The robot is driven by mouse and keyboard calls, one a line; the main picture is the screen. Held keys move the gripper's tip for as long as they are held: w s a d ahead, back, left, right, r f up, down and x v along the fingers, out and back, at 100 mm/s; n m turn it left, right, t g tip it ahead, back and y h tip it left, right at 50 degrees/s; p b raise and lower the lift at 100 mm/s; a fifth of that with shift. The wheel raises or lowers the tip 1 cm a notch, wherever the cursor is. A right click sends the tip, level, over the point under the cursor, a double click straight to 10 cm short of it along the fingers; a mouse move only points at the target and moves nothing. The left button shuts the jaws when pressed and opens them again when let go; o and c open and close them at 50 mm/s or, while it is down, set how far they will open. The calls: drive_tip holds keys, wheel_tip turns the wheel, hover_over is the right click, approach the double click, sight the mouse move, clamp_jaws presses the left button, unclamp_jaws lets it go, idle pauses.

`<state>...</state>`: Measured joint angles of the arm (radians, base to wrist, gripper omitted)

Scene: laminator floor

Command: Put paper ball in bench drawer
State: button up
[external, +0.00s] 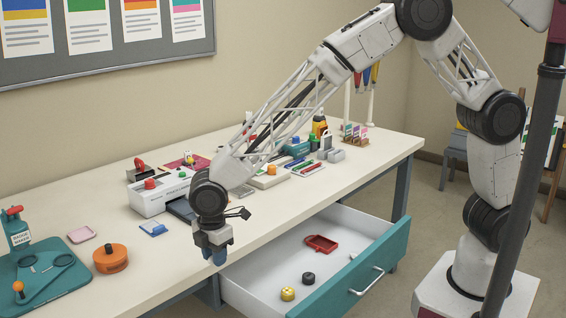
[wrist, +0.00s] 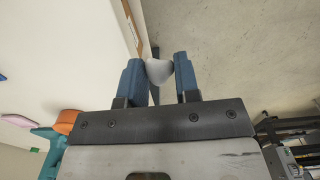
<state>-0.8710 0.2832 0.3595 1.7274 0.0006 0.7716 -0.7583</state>
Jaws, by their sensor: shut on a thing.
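The paper ball (wrist: 159,71) is a small whitish lump between the two blue fingers in the wrist view. My gripper (wrist: 160,75) is shut on it. In the external view my gripper (external: 217,257) points down at the front edge of the bench, near the left end of the open drawer, and the ball cannot be made out there. The bench drawer (external: 375,262) is pulled out, with a teal front and white inside.
The bench top (external: 160,260) carries a white laminator (external: 155,197), an orange round container (external: 110,259), a teal badge maker (external: 40,270) and several small tools farther back. The drawer's middle has bare floor. A dark pole (external: 520,190) stands at the right.

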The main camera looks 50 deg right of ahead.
drive_tip(key=s+d+f+n, duration=0.2)
drive_tip(key=d+f+n, duration=0.1)
drive_tip(key=d, duration=0.3)
drive_tip(key=s+d+f+n, duration=0.2)
drive_tip(key=d+f+n, duration=0.15)
drive_tip(key=d, duration=0.25)
drive_tip(key=n, duration=0.8)
hover_over(308, 290)
drive_tip(key=s+a, duration=0.2)
drive_tip(key=a, duration=0.1)
drive_tip(key=shift+m, duration=0.25)
wheel_tip(308, 290, down, 4)
drive_tip(key=shift+s+d+f, duration=0.1)
drive_tip(key=shift+d, duration=0.05)
drive_tip(key=shift+f, duration=2.9)
drive_tip(key=shift+f, duration=2.1)
